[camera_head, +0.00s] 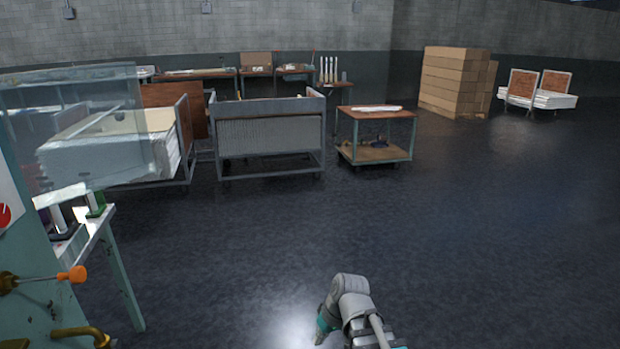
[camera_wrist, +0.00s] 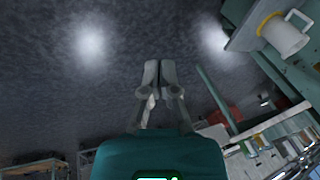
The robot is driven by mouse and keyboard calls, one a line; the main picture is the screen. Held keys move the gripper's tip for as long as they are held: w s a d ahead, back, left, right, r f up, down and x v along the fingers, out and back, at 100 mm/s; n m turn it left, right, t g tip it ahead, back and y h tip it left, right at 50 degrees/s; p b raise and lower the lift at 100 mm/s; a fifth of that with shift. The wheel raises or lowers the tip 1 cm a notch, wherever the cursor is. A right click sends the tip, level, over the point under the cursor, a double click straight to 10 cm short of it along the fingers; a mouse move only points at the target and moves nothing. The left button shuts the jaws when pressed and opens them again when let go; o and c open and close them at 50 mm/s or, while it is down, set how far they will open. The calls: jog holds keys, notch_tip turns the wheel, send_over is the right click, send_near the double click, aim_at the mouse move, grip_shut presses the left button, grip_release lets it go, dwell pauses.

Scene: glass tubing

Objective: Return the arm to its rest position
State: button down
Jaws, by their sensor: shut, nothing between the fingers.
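My gripper (camera_wrist: 159,76) shows in the wrist view with its two grey fingertips together and nothing between them. It hangs over bare dark floor, apart from any object. In the head view part of my arm shows at the bottom centre, bent, above the floor; the fingers cannot be made out there.
A teal machine with an orange-knobbed lever (camera_head: 72,275) stands at the left. A grey wire-sided cart (camera_head: 270,135) and a wooden-topped trolley (camera_head: 376,114) stand further back. Stacked cardboard boxes (camera_head: 455,82) are at the back right. In the wrist view a white mug-like object (camera_wrist: 284,36) is at upper right. The floor at centre and right is clear.

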jog(key=s+d+f+m+h, duration=0.15)
jog(key=d+m+h, duration=0.35)
jog(key=d, duration=0.9)
notch_tip(320, 180, up, 27)
jog(key=y+p, duration=0.1)
jog(key=p, duration=2.5)
jog(key=shift+s+d+m, duration=0.3)
jog(key=shift+s, duration=0.05)
